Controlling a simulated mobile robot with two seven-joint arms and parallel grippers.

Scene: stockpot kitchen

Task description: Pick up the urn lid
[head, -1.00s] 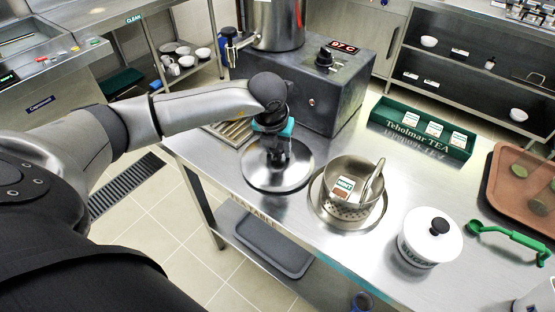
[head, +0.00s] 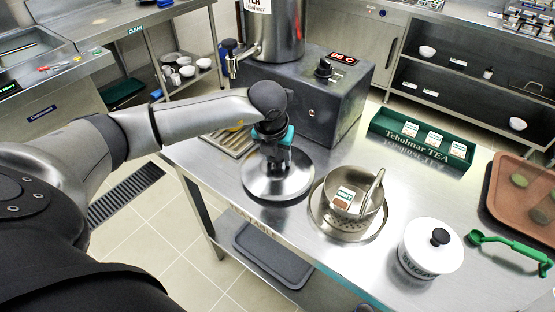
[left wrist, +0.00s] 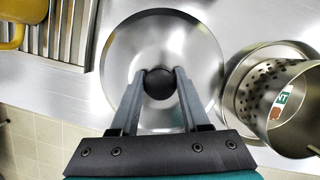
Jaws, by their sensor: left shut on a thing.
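The urn lid (head: 303,182) is a round, shiny steel disc with a black knob. It is at the near left of the steel table, in front of the urn (head: 277,30). My left gripper (head: 275,168) points down over it and is shut on the knob. In the left wrist view the lid (left wrist: 196,50) fills the middle, and the two fingers of my left gripper (left wrist: 159,84) clasp the black knob from both sides. I cannot tell whether the lid touches the table. My right gripper is not in view.
A perforated steel strainer bowl (head: 347,214) holding a tea packet stands close right of the lid. A white sugar pot (head: 430,250), green scoop (head: 508,246), green tea box (head: 421,141) and brown tray (head: 505,208) are farther right. The heater box (head: 335,100) stands behind.

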